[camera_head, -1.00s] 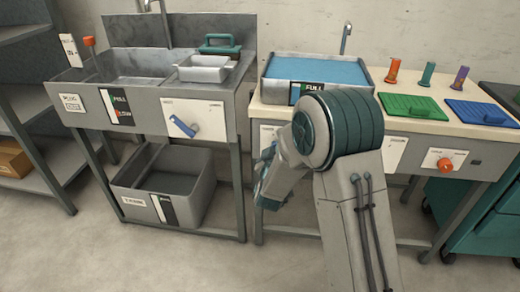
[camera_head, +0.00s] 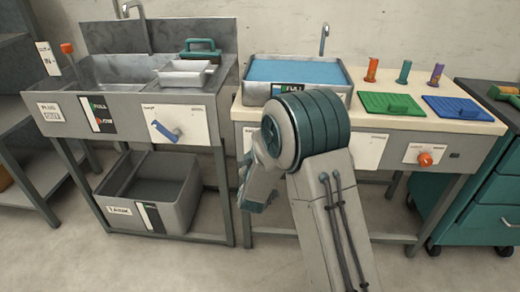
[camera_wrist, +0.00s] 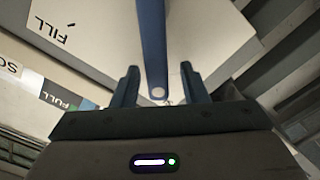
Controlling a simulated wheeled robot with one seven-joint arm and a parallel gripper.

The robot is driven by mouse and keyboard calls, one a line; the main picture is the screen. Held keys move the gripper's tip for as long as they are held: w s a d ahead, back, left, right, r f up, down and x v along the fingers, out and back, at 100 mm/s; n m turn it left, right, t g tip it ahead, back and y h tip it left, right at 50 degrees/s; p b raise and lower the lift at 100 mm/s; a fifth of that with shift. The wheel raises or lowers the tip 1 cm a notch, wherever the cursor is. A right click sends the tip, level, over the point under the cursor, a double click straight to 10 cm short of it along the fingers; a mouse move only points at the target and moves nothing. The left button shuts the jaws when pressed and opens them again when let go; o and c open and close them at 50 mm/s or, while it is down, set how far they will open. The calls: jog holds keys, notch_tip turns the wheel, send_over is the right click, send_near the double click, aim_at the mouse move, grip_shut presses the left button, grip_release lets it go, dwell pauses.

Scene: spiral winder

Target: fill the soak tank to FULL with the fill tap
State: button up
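The soak tank (camera_head: 262,92) is a grey tray on the right bench. Blue water (camera_head: 295,72) lies close below its rim. A FULL label (camera_head: 287,90) shows on its front, partly covered by my arm. A curved spout (camera_head: 324,38) stands behind it. In the wrist view, a blue tap lever (camera_wrist: 152,40) stands out from a white panel marked FILL (camera_wrist: 60,22). My gripper (camera_wrist: 159,72) is open, one finger on each side of the lever, with gaps visible; contact cannot be told. In the head view my arm hides the lever and the fingertips.
The left sink (camera_head: 130,70) has a blue lever (camera_head: 165,132) on its front and a grey bin (camera_head: 150,190) below. An orange knob (camera_head: 425,159) sits on the bench front. A teal cabinet (camera_head: 490,200) stands at right.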

jog(key=s+a+p, duration=0.1)
jog(key=s, duration=1.2)
jog(key=shift+s+a+p, duration=0.3)
jog(key=shift+s, duration=0.05)
dwell(0.3)
